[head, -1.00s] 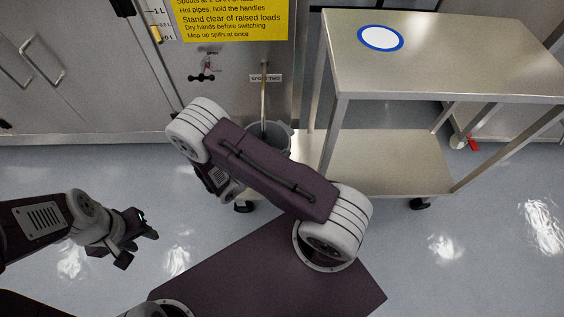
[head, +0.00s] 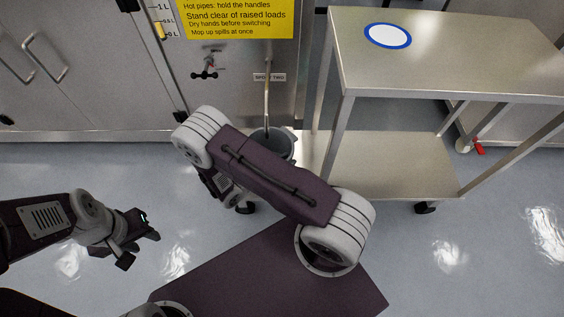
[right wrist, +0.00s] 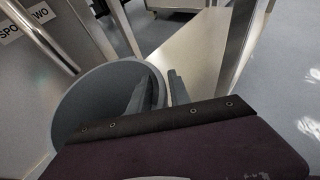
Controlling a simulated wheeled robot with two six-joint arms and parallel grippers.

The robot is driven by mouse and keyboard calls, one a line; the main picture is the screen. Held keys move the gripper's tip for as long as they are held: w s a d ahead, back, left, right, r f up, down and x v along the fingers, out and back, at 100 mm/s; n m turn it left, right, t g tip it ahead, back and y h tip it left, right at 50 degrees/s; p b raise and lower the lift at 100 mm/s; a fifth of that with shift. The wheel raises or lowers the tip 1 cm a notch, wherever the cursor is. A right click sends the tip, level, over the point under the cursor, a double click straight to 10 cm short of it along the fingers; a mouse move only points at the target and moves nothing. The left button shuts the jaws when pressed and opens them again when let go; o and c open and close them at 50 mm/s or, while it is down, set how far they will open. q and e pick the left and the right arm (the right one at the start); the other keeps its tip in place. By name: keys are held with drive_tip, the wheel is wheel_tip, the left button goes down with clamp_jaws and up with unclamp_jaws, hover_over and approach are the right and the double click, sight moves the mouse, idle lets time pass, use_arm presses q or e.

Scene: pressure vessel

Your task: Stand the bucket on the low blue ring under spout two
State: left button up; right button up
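The grey bucket (head: 284,146) is below spout two (head: 267,105), beside the cart's left end. My right arm hides its lower part in the head view. In the right wrist view, the open-topped bucket (right wrist: 85,100) fills the left side. My right gripper (right wrist: 161,88) has one finger inside the rim and one outside, shut on the bucket's wall. What is under the bucket is hidden, and no low blue ring shows. A blue ring (head: 368,36) lies on the cart's top shelf. My left gripper (head: 142,243) is open and empty over the floor at left.
The metal cart has a top shelf (head: 450,60) and a bare lower shelf (head: 390,165). A valve handle (head: 205,75) and a yellow sign (head: 240,18) are on the vessel front. The floor at right is clear.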

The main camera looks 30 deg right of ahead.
drive_tip(key=shift+a+r, duration=0.3)
drive_tip(key=shift+r, duration=0.05)
drive_tip(key=p+v, duration=0.5)
drive_tip(key=v, duration=0.6)
drive_tip(key=s+r+m+g+y, duration=0.1)
drive_tip(key=s+r+m+y, duration=0.1)
drive_tip(key=r+m+y, duration=0.4)
drive_tip(key=s+d+r+m+g+y, duration=0.1)
drive_tip(key=s+r+m+y, duration=0.2)
drive_tip(key=m, duration=1.2)
wheel_tip(320, 180, up, 3)
drive_tip(key=y, duration=0.4)
drive_tip(key=shift+s+d+r, duration=0.15)
drive_tip(key=shift+s+r, duration=0.05)
drive_tip(key=shift+s, duration=0.1)
wheel_tip(320, 180, up, 33)
drive_tip(key=p, duration=3.3)
drive_tip(key=shift+r, duration=0.25)
